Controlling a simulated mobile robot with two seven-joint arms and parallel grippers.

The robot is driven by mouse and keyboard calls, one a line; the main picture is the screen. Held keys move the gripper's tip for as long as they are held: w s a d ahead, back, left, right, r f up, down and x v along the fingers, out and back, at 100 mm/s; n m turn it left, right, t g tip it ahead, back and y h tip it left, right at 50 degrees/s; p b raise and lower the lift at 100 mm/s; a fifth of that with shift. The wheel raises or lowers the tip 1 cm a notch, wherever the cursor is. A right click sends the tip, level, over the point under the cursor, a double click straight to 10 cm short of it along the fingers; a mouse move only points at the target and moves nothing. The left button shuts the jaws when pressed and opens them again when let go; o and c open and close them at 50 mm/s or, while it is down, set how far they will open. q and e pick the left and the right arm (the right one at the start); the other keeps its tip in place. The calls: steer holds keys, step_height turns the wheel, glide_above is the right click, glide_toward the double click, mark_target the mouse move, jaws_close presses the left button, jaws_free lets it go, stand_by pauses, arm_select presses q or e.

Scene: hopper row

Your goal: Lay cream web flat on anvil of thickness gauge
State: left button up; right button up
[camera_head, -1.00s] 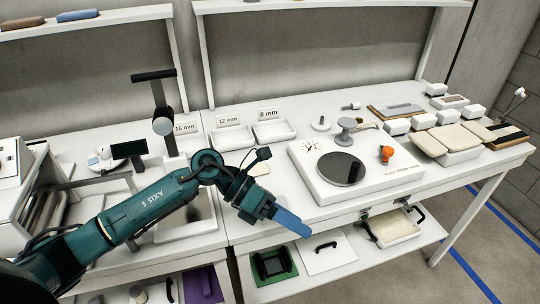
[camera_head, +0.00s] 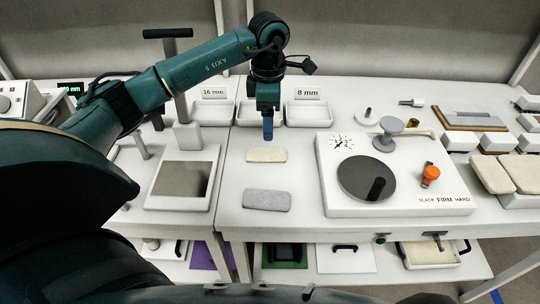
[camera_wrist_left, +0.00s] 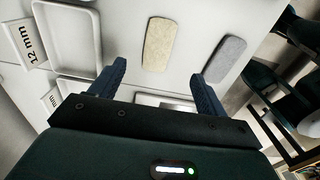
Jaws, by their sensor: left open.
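The cream web (camera_head: 266,155) is a flat oblong pad lying on the white bench. In the left wrist view it (camera_wrist_left: 158,43) lies ahead of the space between my fingers. My left gripper (camera_head: 268,132) points down just behind the web in the head view; its fingers (camera_wrist_left: 160,72) are apart with nothing between them. What looks like the thickness gauge (camera_head: 187,137) stands left of the web, with an upright post and T-shaped handle. A dark square plate in a white frame, which looks like its anvil (camera_head: 181,178), is in front of it and bare. My right gripper is not seen.
A grey pad (camera_head: 267,200) lies in front of the cream web. A white dial unit with a dark round plate (camera_head: 366,179) and orange knob (camera_head: 430,174) stands to the right. Small labelled trays (camera_head: 307,113) line the back. Bare bench surrounds the pads.

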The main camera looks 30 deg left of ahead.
mark_target(269, 151)
arm_select(q)
step_height(269, 151, down, 4)
steer(key=shift+b, duration=0.85)
steer(key=shift+f+b, duration=0.35)
steer(key=shift+f, duration=0.3)
step_height(269, 151, down, 5)
steer(key=b, duration=0.3)
steer(key=shift+w+a+r, duration=0.1)
steer(key=shift+r, duration=0.05)
steer(key=shift+f, duration=0.2)
steer(key=shift+r, duration=0.15)
steer(key=c, duration=1)
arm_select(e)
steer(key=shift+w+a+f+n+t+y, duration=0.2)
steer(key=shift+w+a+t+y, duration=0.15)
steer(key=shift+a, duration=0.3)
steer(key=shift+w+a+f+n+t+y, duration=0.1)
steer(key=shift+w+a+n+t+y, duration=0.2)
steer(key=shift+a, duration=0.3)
arm_select(q)
steer(key=shift+c, duration=0.2)
